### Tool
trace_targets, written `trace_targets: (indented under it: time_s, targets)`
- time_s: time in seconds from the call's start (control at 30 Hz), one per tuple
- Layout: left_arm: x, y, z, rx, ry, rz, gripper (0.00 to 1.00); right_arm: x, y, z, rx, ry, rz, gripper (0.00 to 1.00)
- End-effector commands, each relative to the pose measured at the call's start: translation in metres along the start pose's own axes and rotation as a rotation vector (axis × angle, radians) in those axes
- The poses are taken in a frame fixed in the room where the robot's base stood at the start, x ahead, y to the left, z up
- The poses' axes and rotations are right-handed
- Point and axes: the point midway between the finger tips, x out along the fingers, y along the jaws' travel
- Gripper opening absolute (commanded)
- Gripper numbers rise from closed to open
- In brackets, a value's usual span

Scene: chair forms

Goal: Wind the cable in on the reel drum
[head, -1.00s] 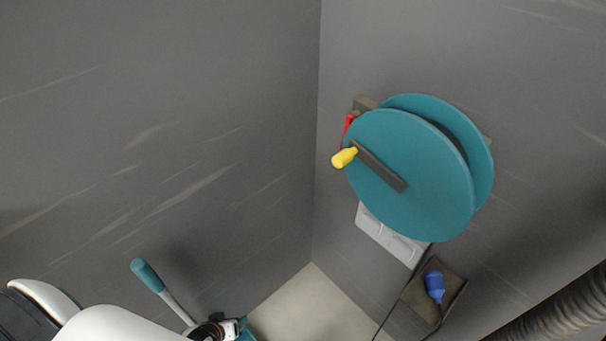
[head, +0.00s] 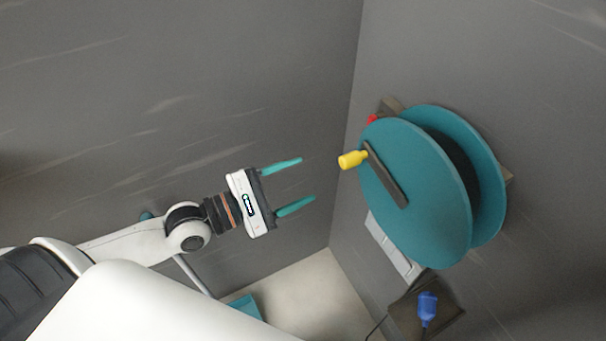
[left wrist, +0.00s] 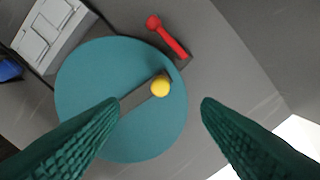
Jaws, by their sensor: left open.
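The teal reel drum (head: 415,205) is mounted on the right wall, with two round flanges. A dark crank arm (head: 386,175) lies across its front flange and carries a yellow handle (head: 352,159) at its upper left end. My left gripper (head: 308,180) is open and empty, to the left of the yellow handle and apart from it. In the left wrist view the yellow handle (left wrist: 160,87) shows ahead, between and beyond the two teal fingers. A red lever (left wrist: 168,37) stands beside the drum; in the head view it is mostly hidden. My right gripper is not in view.
A blue plug (head: 427,308) sits at a dark bracket (head: 452,318) below the drum. A pale switch panel (head: 391,250) is on the wall, partly behind the drum. A teal dustpan (head: 243,305) is on the floor near the corner. The space between gripper and handle is clear.

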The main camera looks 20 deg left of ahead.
Motion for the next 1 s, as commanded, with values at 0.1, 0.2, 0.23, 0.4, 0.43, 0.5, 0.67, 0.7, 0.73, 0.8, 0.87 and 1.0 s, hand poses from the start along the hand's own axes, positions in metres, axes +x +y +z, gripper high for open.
trace_targets:
  time_s: [0.1,0.2,0.23,0.4,0.43,0.5,0.67,0.7,0.73,0.8,0.87,1.0]
  targets:
    - [0.007,0.0,-0.001,-0.005,0.005,-0.003,0.58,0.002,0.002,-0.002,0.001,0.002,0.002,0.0]
    - [0.02,-0.001,-0.001,-0.005,0.006,-0.006,0.58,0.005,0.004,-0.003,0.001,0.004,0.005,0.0]
    - [0.025,-0.001,-0.001,-0.004,0.007,-0.007,0.58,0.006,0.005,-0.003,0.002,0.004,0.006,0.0]
    - [0.059,0.0,0.0,-0.002,0.007,-0.006,0.58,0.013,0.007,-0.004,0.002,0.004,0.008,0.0]
    - [0.065,0.0,-0.001,-0.002,0.007,-0.006,0.58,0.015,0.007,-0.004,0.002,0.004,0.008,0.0]
    - [0.078,-0.003,-0.003,-0.004,0.004,-0.005,0.58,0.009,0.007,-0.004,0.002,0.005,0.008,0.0]
    - [0.102,-0.003,-0.003,-0.005,0.002,-0.002,0.58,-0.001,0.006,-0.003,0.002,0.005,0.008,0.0]
    - [0.106,-0.002,-0.002,-0.003,0.001,-0.002,0.58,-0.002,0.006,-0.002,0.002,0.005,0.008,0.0]
    - [0.109,-0.002,-0.002,-0.003,0.002,-0.002,0.58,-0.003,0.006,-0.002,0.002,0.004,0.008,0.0]
    - [0.114,-0.001,-0.002,-0.003,0.001,-0.001,0.58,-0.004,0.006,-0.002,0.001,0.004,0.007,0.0]
    - [0.117,-0.001,-0.001,-0.002,0.001,-0.001,0.58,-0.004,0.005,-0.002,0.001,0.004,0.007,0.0]
    - [0.12,0.0,-0.001,-0.001,0.002,0.0,0.58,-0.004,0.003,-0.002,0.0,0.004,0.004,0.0]
